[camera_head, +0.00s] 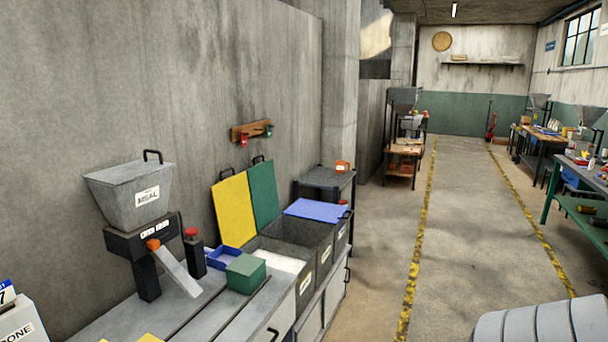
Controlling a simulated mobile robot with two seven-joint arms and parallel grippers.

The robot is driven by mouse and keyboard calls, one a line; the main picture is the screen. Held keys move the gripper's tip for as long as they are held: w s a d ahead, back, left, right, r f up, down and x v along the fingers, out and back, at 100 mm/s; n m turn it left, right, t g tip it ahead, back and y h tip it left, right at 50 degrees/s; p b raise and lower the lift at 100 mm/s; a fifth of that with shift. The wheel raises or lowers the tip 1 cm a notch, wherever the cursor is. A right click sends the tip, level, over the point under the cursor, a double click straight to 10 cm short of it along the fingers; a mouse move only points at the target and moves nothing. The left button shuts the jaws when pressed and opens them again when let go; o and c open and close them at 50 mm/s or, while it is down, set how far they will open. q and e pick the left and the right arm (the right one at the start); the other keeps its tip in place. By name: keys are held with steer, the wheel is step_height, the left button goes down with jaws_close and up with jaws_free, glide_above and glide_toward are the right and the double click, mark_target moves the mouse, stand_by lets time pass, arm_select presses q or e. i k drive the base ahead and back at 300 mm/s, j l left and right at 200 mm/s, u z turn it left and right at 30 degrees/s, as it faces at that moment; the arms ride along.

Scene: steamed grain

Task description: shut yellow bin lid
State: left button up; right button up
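The yellow bin lid (234,208) stands open and upright, leaning back toward the concrete wall, with a dark handle on its top edge. In front of it is an open grey bin (305,284) with white material inside and a label on its front. The green lid (263,194) beside it also stands upright, over an open dark bin. The blue lid (317,210) lies flat over the farthest bin. Neither of my grippers is in view.
A green box (246,273) and a blue tray (230,259) sit on the counter left of the bins. A hopper marked MEAL (132,195) with a chute stands farther left. A black cart (326,185) is behind the bins. The floor aisle (460,230) is clear.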

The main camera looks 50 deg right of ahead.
mark_target(231, 196)
steer(key=z, duration=1.25)
steer(key=i+l, duration=0.65)
steer(key=i, duration=0.15)
steer(key=i+l, duration=0.6)
steer(key=i, duration=0.15)
steer(key=i+l, duration=0.65)
steer(key=i, duration=0.15)
